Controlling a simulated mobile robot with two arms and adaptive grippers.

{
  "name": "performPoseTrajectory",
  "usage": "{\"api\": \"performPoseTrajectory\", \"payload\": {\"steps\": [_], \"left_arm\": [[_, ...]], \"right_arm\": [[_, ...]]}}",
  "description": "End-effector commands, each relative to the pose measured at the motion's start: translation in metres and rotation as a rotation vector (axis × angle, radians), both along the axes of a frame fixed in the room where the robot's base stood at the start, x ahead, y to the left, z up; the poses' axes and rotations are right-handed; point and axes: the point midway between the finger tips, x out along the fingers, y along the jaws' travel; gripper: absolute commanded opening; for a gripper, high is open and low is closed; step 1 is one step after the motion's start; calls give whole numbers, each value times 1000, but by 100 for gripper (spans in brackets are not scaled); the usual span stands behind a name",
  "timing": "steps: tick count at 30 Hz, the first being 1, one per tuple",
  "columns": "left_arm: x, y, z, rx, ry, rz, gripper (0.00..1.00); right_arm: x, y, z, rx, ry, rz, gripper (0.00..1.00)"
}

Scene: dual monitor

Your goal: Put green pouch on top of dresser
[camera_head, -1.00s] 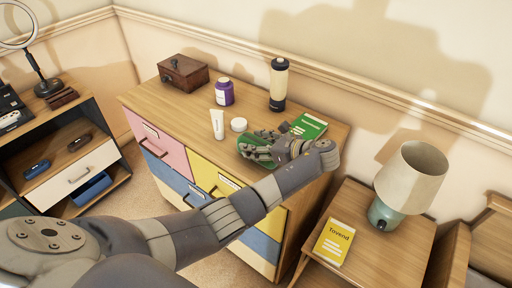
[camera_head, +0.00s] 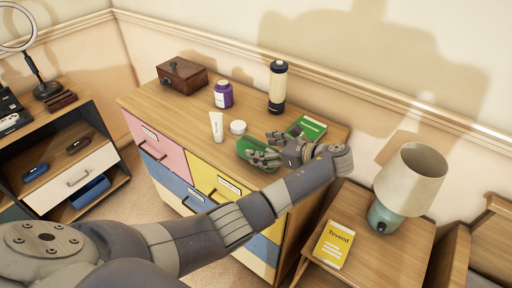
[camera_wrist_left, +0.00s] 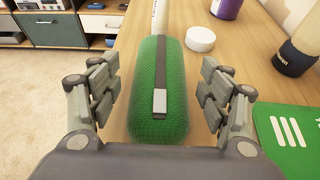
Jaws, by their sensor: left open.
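The green pouch (camera_head: 254,150) lies on top of the dresser (camera_head: 178,128), near its front edge at the right end. In the left wrist view the pouch (camera_wrist_left: 160,92) is a rounded green textured case with a dark strip and a light grey tab. My left gripper (camera_head: 264,157) is at the pouch's right end in the head view. In the left wrist view its fingers (camera_wrist_left: 162,100) are spread on both sides of the pouch with gaps between. The gripper partly hides the pouch in the head view. My right gripper is not in view.
On the dresser stand a white tube (camera_head: 217,126), a white round jar (camera_head: 238,127), a purple jar (camera_head: 223,94), a tall dark-and-cream bottle (camera_head: 278,86), a wooden box (camera_head: 183,75) and a green book (camera_head: 308,127). A nightstand with a lamp (camera_head: 406,180) and yellow book (camera_head: 334,244) is at right.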

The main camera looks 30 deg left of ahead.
Motion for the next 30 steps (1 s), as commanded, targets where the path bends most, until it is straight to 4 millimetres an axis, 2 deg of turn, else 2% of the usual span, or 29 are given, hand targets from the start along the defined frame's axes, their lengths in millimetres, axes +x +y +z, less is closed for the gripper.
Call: {"api": "performPoseTrajectory", "payload": {"steps": [1, 6, 12, 18, 30], "left_arm": [[0, -13, 4, -3, -2, -4, 71], [-6, -47, 20, -4, 2, -2, 71], [-10, -69, 29, -1, 1, 1, 71], [-11, -76, 32, 1, 0, 1, 71], [-11, -76, 32, 1, 0, 1, 71]], "right_arm": [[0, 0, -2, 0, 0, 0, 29], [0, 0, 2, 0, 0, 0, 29], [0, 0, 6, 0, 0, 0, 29], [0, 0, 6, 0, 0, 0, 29], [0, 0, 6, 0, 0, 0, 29]]}}
